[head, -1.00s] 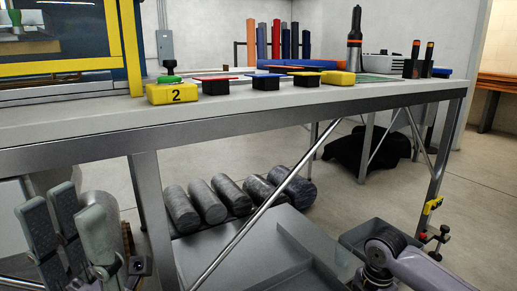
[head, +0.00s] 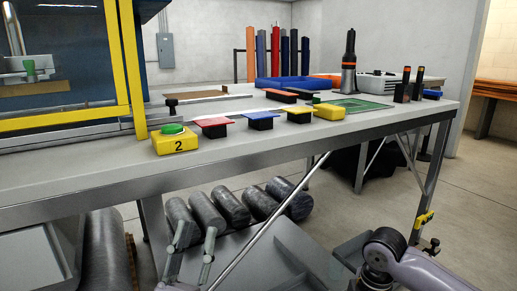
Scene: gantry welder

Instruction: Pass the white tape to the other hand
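I cannot make out any white tape in the head view. My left gripper (head: 195,242) is low at the bottom, left of centre, in front of the shelf under the bench. Its two fingers point up and stand apart, with nothing visible between them. My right arm shows at the bottom right, but its gripper is outside the picture. The grey bench (head: 240,158) stands above and beyond the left gripper.
On the bench are a yellow box with a green button (head: 175,141), several small coloured-top blocks (head: 261,121), a blue tray (head: 295,84) and an upright black tool (head: 349,65). Grey rolls (head: 231,206) lie below. A diagonal brace (head: 265,225) crosses right of my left gripper.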

